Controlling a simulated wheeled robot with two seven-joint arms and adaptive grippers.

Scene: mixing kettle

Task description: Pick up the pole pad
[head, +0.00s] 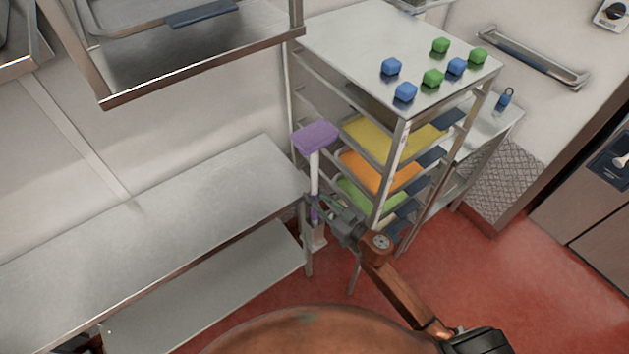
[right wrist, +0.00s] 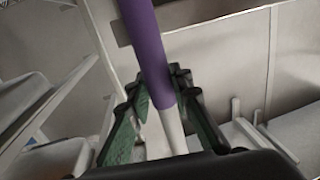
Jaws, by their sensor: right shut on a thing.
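The pole pad stands nearly upright between the steel table and the tray rack in the head view, with a purple block head (head: 316,137), a white shaft and a purple grip section lower down. My right gripper (head: 316,205) is shut on the pole at that purple section. In the right wrist view the purple part of the pole (right wrist: 148,50) and white shaft pass between the green-padded fingers (right wrist: 158,100). The pole's lower end is partly hidden by the gripper. My left gripper is not in view.
A steel table (head: 180,210) with a lower shelf stands at left. The rack (head: 340,40) holds yellow, orange and green trays, with several blue and green cubes on top. A wall shelf (head: 190,60) hangs at upper left. Red floor (head: 480,270) is clear at right.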

